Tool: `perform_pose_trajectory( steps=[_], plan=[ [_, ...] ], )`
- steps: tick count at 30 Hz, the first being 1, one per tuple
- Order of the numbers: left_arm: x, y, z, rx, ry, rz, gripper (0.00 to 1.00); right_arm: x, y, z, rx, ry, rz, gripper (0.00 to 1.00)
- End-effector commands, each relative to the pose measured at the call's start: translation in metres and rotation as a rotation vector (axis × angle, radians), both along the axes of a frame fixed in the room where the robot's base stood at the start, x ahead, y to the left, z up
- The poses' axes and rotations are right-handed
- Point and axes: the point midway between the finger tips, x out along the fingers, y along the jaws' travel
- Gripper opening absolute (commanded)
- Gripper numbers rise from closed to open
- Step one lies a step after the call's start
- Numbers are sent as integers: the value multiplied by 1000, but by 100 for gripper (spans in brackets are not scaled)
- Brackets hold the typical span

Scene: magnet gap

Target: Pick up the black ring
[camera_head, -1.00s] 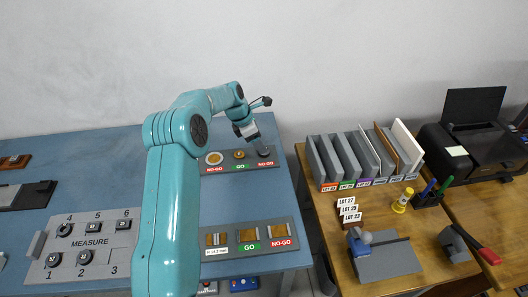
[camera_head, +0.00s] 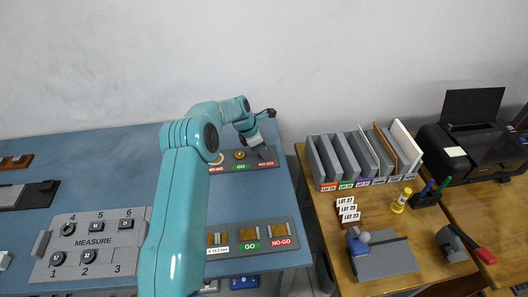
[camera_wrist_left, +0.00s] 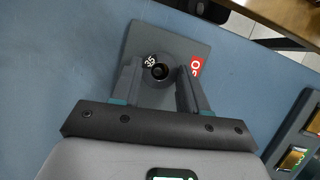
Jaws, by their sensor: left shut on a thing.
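My left gripper (camera_head: 259,146) is at the right, NO-GO end of the back gauge plate (camera_head: 238,164) in the head view. In the left wrist view its two fingers (camera_wrist_left: 161,88) are shut on the black ring (camera_wrist_left: 158,71), a dark round piece with a dark hole and a white "35" mark. The ring is over the grey plate (camera_wrist_left: 187,48), beside the red label; I cannot tell whether it touches the plate. In the head view the ring is hidden by the gripper. My right gripper is not in view.
A second gauge plate (camera_head: 233,228) lies at the front right of the blue table. A wooden table (camera_head: 330,220) with folders (camera_head: 350,158) stands right, across a gap.

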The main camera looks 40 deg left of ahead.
Motion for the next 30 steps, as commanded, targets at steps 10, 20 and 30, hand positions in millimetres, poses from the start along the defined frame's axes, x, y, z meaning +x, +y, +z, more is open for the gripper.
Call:
perform_pose_trajectory(
  steps=[10, 20, 30],
  plan=[
    [-1, -5, 15, -12, 10, -10, 7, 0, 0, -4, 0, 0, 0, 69],
    [0, -3, 87, -5, 2, -5, 7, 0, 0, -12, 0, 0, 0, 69],
    [0, -3, 161, -6, 3, -5, 7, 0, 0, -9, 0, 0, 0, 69]
  ],
)
